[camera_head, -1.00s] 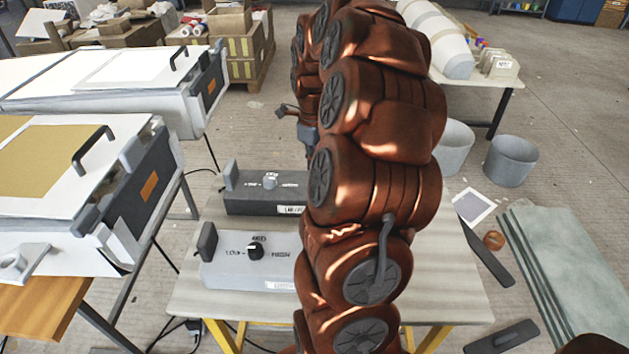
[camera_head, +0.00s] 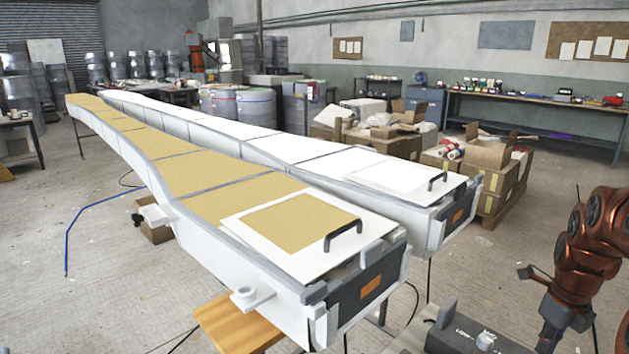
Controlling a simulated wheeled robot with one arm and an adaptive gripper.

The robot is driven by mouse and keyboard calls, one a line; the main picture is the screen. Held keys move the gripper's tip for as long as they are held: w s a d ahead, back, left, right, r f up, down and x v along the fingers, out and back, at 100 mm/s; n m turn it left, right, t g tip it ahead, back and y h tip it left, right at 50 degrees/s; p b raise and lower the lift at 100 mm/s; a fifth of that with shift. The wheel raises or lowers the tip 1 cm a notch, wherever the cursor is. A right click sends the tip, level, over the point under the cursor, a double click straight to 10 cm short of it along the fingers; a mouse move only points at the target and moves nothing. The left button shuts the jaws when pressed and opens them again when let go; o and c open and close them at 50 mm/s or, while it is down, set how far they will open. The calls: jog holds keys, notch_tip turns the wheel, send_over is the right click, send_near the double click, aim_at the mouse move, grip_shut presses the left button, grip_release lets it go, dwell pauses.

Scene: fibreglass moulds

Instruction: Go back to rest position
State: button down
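My copper-coloured arm stands at the right edge of the head view, partly cut off by the frame. My gripper (camera_head: 551,338) hangs at its lower end, pointing down, dark and small. Its fingers are too unclear to show whether they are open or shut, and I see nothing held in it. A grey control box (camera_head: 462,342) with a knob and LOW lettering is at the bottom edge, left of the gripper and partly cut off.
Two long moulds run from the foreground to the back left: a tan-topped one (camera_head: 205,177) and a white-topped one (camera_head: 262,142). A wooden board (camera_head: 238,326) sits below the near end. Cardboard boxes (camera_head: 480,170) stand behind. Open floor lies left and right.

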jog(key=s+a+r+n+p, duration=0.2)
jog(key=a+r+n, duration=0.2)
jog(key=a+n, duration=0.5)
jog(key=s+a+r+n+p, duration=0.2)
jog(key=a+r+n+p, duration=0.15)
jog(key=a+n, duration=0.55)
jog(key=s+a+r+n+g+p, duration=0.1)
jog(key=s+a+r+n+p, duration=0.1)
jog(key=s+a+n, duration=0.4)
jog(key=s+a+r+n+p, duration=0.2)
jog(key=s+a+n, duration=0.5)
jog(key=s+n, duration=0.2)
jog(key=shift+s+a+g+p, duration=0.2)
jog(key=shift+s+g+p, duration=0.2)
jog(key=shift+s, duration=0.2)
jog(key=shift+d, duration=0.1)
